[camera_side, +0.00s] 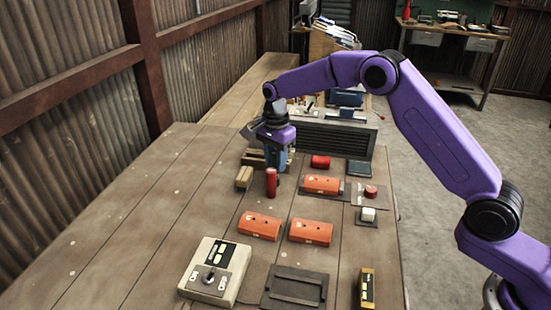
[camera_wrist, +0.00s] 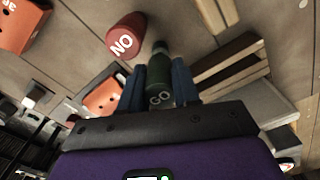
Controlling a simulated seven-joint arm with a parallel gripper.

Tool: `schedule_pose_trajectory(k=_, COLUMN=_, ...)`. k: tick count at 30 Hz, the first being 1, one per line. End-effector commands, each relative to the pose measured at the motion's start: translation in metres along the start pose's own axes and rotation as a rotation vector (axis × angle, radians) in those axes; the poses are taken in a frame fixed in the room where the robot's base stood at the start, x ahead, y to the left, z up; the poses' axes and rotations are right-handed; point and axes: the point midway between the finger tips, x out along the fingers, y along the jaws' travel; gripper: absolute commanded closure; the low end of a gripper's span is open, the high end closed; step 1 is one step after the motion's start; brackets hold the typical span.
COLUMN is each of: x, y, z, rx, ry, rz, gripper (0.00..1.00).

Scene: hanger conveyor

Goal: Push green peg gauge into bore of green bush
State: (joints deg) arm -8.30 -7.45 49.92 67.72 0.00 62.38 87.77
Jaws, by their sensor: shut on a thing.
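My gripper (camera_side: 275,160) is shut over the left middle of the bench in the side view. In the wrist view, its two blue fingers (camera_wrist: 160,90) close on both sides of the dark green peg gauge (camera_wrist: 158,62), which has a light "GO" on its end. In the side view the fingers hide the green gauge. I cannot tell if it touches the bench. A red "NO" gauge (camera_wrist: 125,36) stands upright beside it, apart from the fingers; it also shows in the side view (camera_side: 271,182). I cannot make out a green bush in either view.
Several orange blocks (camera_side: 260,226) lie on the bench. Wooden blocks (camera_side: 245,177) stand left of the red gauge. A dark slatted panel (camera_side: 335,140) stands behind. A control box (camera_side: 230,262) and dark tray (camera_side: 283,298) are in front. The bench's left side is clear.

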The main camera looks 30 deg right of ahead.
Motion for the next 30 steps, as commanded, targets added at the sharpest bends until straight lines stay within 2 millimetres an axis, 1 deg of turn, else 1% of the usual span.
schedule_pose_trajectory(k=30, x=0.018, y=0.000, z=0.000, rx=0.000, ry=0.000, rz=0.000, gripper=1.00)
